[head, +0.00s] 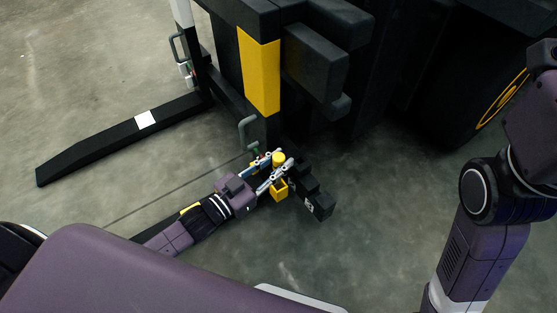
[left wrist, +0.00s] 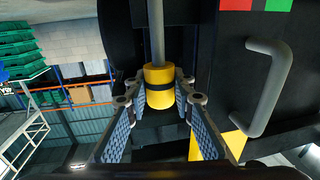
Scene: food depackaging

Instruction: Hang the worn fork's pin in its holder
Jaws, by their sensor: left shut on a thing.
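My left gripper (head: 274,169) is low beside the black fork carriage, its fingers closed around a yellow knob (head: 278,158), which I take for the pin's head. In the left wrist view the fingertips (left wrist: 159,92) press on both sides of this yellow piece (left wrist: 158,76) with a black band. A grey rod (left wrist: 158,30) runs upward from it in the picture. A small yellow box-like part (head: 279,190), possibly the holder, sits just below the gripper in the head view. I cannot tell whether the pin touches it. My right gripper is out of view.
A black fork (head: 112,139) with a white patch (head: 145,120) lies along the floor at left. A grey handle (left wrist: 270,88) stands close to the right finger in the left wrist view. A black block (head: 318,206) juts out beside the gripper. Bare floor (head: 370,240) lies to the right.

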